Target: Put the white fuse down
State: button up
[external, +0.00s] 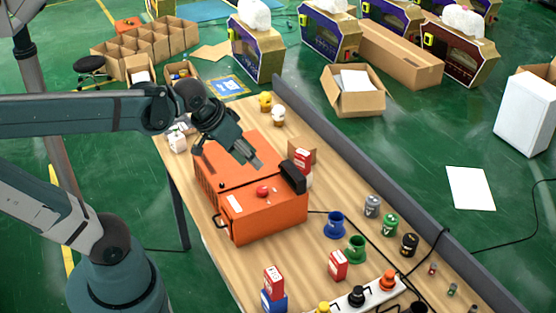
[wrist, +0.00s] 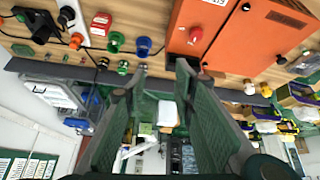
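I cannot surely pick out the white fuse in either view. A white blocky item (external: 177,141) sits at the table's far left edge beside my arm, but I cannot tell if it is the fuse. My gripper (external: 253,161) is above the orange box (external: 262,218), pointing down to the right. In the wrist view, my gripper (wrist: 162,72) has its two fingertips apart, with no held object clearly visible between them. A white patch (wrist: 168,114) shows between the fingers, seemingly in the background beyond the table. The orange box is at the upper right there.
Red-and-white boxes (external: 338,265) and a white strip with knobs (external: 357,298) are nearer the front. A dark rail (external: 365,185) edges the table. Some bare wood lies around these items.

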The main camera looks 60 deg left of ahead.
jog(key=s+d+f+m, duration=0.1)
jog(key=s+d+m, duration=0.1)
jog(key=d, duration=0.3)
jog(key=shift+s+f+t+h, duration=0.35)
jog(key=shift+s+t+h, duration=0.05)
jog(key=shift+s, duration=0.45)
